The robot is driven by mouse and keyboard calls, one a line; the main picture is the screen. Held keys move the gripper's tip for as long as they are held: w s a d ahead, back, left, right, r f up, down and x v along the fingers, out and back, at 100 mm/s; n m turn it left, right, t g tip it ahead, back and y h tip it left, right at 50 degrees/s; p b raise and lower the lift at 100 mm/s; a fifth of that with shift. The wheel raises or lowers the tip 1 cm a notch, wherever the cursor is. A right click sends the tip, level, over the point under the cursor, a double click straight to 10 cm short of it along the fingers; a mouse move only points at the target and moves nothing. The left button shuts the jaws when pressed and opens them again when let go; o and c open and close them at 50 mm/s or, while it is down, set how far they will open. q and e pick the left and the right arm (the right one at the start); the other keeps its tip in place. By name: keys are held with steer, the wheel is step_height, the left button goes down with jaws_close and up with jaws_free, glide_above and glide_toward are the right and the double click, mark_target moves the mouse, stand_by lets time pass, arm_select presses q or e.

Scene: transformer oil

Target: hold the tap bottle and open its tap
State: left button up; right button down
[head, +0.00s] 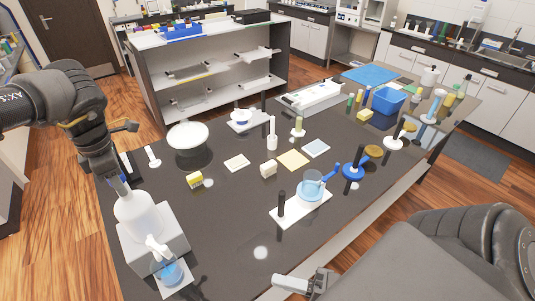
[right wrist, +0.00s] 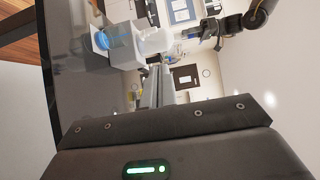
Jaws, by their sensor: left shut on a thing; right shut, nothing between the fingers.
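The tap bottle (head: 140,217) is white and stands upright on a grey-white block (head: 163,237) at the table's near left. Its white tap (head: 157,246) points toward the front, above a beaker with blue liquid (head: 166,269). I cannot tell whether the tap is open. My left gripper (head: 121,187) is shut on the top of the tap bottle, its fingers partly hidden. My right gripper (head: 283,284) is shut and empty near the table's front edge, well to the right of the tap. The right wrist view also shows the bottle (right wrist: 157,41) and the beaker (right wrist: 111,39).
A beaker on a white stirrer plate (head: 290,213) stands right of the bottle. A white bowl (head: 188,136) is behind it. The dark tabletop right of the block is mostly clear.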

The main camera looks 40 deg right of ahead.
steer(key=d+r, duration=0.3)
steer(key=d, duration=0.3)
steer(key=shift+r, duration=0.3)
steer(key=c, duration=2.1)
jaws_free()
